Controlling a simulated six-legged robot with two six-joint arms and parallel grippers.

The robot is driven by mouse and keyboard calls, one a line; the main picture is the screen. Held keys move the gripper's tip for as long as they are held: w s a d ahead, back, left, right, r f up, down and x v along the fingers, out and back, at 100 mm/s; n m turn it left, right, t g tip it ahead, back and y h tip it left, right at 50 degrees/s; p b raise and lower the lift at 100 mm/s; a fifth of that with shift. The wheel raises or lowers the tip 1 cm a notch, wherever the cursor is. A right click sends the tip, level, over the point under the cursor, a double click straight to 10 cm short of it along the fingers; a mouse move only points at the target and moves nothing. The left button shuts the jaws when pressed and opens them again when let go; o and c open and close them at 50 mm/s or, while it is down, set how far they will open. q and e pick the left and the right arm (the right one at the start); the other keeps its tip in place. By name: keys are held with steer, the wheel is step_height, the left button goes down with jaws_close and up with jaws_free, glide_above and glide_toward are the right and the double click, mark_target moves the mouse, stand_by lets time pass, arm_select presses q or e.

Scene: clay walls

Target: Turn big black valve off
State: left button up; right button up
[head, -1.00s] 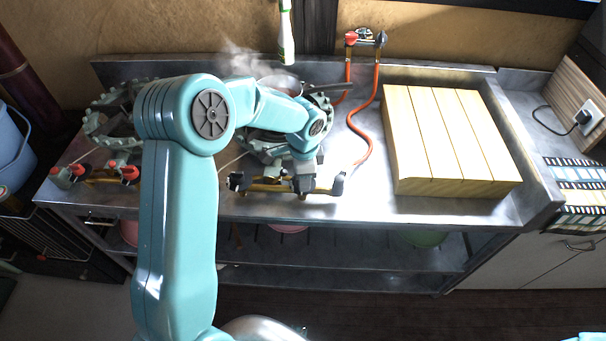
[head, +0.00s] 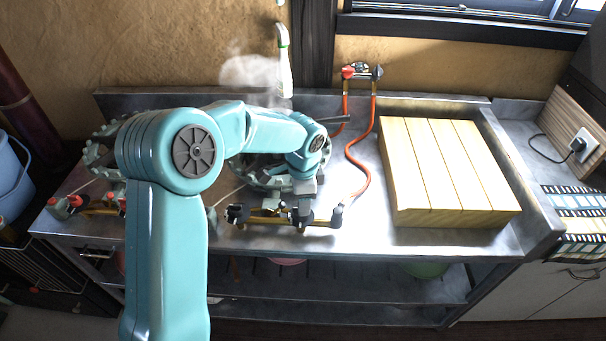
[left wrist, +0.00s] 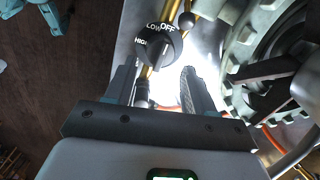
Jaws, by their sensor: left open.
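A black knob (left wrist: 158,44) marked HIGH, LOW and OFF shows large in the left wrist view, on a brass pipe. Its exact pointer setting is unclear. My left gripper (left wrist: 160,72) is open, with its two fingers apart and the knob just beyond their tips, between them in the picture. In the head view my left gripper (head: 303,203) points down at the brass pipe (head: 268,217) on the stove's front. Black fittings stand along this pipe, one at its left (head: 238,213). Contact with the knob cannot be told. My right gripper is out of view.
A toothed stove ring (left wrist: 243,68) is close right of the gripper. A red hose (head: 358,160) runs to a wall tap (head: 362,72). A wooden board (head: 448,170) sits right on the metal counter. Red valves (head: 75,201) are at left. Steam (head: 248,72) rises behind my arm.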

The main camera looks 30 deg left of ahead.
arm_select(q)
step_height(320, 180, up, 12)
steer(key=shift+s+d+f, duration=0.15)
steer(key=shift+s+d, duration=0.1)
steer(key=shift+s, duration=0.05)
steer(key=s+d+f+n+h, duration=0.25)
steer(key=d+f, duration=0.35)
steer(key=f, duration=0.6)
steer(key=s+d+f+n+h, duration=0.1)
steer(key=s+d+f+n, duration=0.15)
steer(key=d+f, duration=0.6)
steer(key=s+d+f+n, duration=0.1)
steer(key=s+f+n, duration=0.2)
steer(key=s+f, duration=0.3)
steer(key=s+d+f+n+h, duration=0.1)
steer(key=s+d+f+n, duration=0.1)
steer(key=s+f, duration=0.4)
steer(key=s+n, duration=0.1)
steer(key=s, duration=0.3)
steer(key=shift+d+f+n, duration=0.25)
steer(key=shift+n, duration=0.05)
steer(key=shift+w, duration=0.1)
